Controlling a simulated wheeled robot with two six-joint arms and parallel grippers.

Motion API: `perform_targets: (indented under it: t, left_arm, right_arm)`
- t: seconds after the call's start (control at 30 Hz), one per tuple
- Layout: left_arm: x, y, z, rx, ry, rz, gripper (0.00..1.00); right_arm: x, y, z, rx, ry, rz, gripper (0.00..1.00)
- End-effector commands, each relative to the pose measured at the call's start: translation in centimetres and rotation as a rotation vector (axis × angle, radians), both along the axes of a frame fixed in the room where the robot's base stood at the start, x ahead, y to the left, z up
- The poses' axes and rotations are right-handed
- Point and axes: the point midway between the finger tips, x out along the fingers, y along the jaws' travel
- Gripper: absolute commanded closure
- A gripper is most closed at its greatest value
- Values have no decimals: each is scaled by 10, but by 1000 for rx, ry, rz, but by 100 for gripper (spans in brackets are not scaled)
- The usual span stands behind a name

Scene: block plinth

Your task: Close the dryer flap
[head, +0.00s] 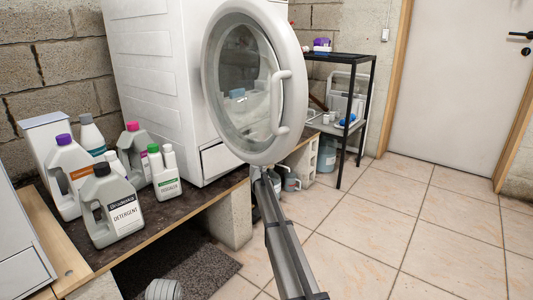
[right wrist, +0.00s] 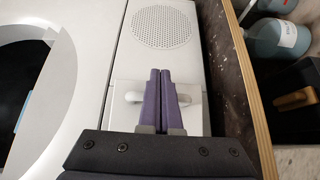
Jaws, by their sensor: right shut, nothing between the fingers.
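The white dryer (head: 150,70) stands on the dark plinth. Its round flap (head: 289,70) is open, swung out from the dryer front, with a glass middle and a white bar handle (head: 282,105) on its right side. My right arm reaches up from below to the flap's lower edge; its gripper is hidden behind the flap in the head view. In the right wrist view my right gripper (right wrist: 160,73) is shut and empty, its purple fingers before the dryer's lower front panel (right wrist: 118,70). Whether it touches the panel or flap, I cannot tell. My left gripper is not in view.
Several detergent bottles (head: 113,210) stand on the plinth (head: 165,215) left of the flap. A black shelf (head: 371,95) with small items stands behind at right. Containers (head: 326,155) sit on the floor near it. The tiled floor (head: 430,225) at right is clear.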

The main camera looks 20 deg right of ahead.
Motion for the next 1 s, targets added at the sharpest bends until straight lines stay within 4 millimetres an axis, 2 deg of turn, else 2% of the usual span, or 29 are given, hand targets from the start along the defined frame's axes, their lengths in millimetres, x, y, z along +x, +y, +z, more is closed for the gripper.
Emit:
perform_targets:
  t: [0.2,0.7,0.87,1.0]
  left_arm:
    - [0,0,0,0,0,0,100]
    - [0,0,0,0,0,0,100]
    - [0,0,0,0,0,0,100]
    - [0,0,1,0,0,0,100]
  right_arm:
    - [13,4,0,0,0,0,100]
    - [15,5,0,0,0,0,100]
    - [9,3,0,0,0,0,100]
    - [-7,-2,1,0,0,1,100]
